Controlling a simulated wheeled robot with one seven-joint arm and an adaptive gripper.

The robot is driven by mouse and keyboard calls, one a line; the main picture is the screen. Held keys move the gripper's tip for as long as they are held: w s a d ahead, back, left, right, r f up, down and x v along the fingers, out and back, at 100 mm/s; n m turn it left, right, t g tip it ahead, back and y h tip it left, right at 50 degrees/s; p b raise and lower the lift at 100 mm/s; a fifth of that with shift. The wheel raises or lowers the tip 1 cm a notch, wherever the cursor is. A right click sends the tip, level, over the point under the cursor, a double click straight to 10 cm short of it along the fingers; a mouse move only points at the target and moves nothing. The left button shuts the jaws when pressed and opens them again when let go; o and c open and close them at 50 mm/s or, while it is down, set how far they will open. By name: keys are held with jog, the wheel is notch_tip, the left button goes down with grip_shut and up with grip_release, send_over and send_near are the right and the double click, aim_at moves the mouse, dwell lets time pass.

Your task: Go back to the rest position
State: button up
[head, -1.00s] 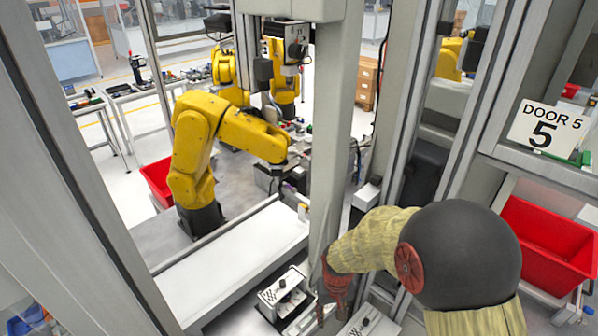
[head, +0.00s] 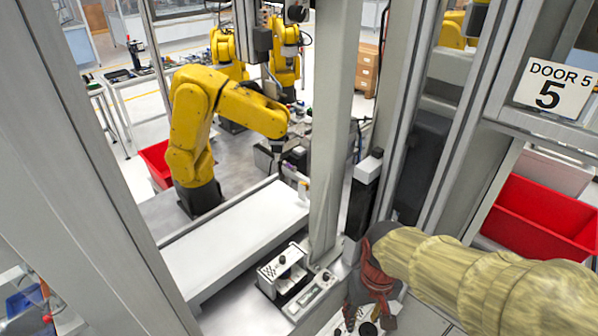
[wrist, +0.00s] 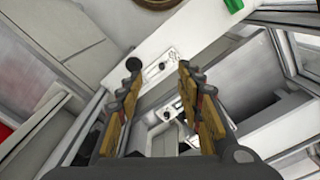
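My gripper (head: 372,318) hangs at the lower right of the head view, at the end of my tan-sleeved arm. It is over the ledge to the right of the white post. In the wrist view my gripper (wrist: 158,88) has its two fingers spread apart, with nothing held between them. Beyond the fingers, a white panel with small fittings (wrist: 163,66) shows. The fingertips are partly hidden in the head view.
A white fixture box (head: 282,268) stands left of the grey post (head: 330,130). A white conveyor-like surface (head: 235,240) and a yellow robot arm (head: 190,130) are behind the frame. A red bin (head: 540,220) and a door sign (head: 553,88) are at the right.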

jog(key=s+d+r+m+t+b, duration=0.1)
jog(key=s+d+r+t+b, duration=0.3)
jog(key=b, duration=0.4)
jog(key=shift+s+d+r+t+b, duration=0.3)
jog(key=shift+s+r+t, duration=0.3)
jog(key=shift+s, duration=0.3)
jog(key=shift+c, duration=0.5)
dwell(0.5)
